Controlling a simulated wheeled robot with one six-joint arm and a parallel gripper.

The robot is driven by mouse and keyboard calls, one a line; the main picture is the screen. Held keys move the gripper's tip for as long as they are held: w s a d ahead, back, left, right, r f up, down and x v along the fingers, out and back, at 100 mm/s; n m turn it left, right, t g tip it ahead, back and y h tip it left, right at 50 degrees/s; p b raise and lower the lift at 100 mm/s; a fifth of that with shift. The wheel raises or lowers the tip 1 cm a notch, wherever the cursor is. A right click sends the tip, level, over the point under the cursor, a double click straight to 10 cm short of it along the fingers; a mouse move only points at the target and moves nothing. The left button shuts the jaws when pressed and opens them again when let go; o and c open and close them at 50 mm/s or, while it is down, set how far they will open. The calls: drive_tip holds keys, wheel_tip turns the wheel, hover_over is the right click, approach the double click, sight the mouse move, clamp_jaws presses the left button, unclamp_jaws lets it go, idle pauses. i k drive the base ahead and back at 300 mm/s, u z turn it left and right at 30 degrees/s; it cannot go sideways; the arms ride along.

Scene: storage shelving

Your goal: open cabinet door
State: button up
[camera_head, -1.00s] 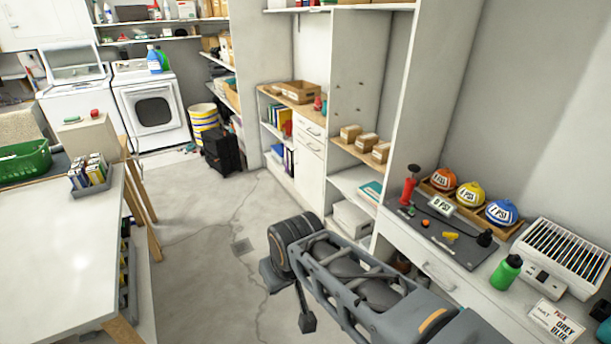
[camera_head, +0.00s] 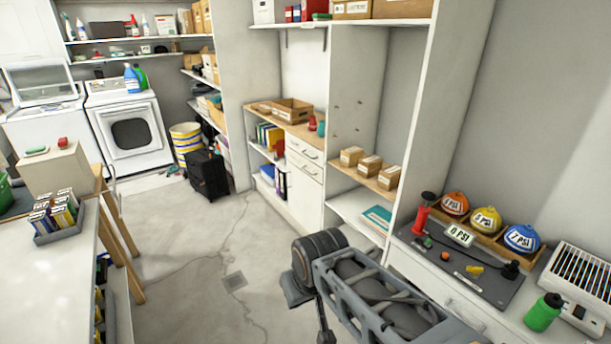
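A white cabinet door (camera_head: 305,197) stands under two drawers in the shelving unit, right of the open book shelves. It looks shut, and its handle cannot be made out. The drawers above it (camera_head: 305,160) have metal handles and are closed. My grey arm (camera_head: 375,300) reaches in from the bottom right, on the near side of the cabinet and apart from it. Dark, slim parts at the arm's end, perhaps my gripper (camera_head: 323,322), hang low over the floor; their fingers cannot be made out.
A white worktable (camera_head: 60,285) stands at the left. A black case (camera_head: 208,175) stands before the washers. The cracked concrete floor (camera_head: 200,230) between is free.

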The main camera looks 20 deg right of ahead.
sight(304, 193)
drive_tip(key=z, duration=0.5)
drive_tip(key=i, duration=2.15)
drive_tip(key=u, duration=0.5)
drive_tip(key=i, duration=1.35)
drive_tip(key=u, duration=0.5)
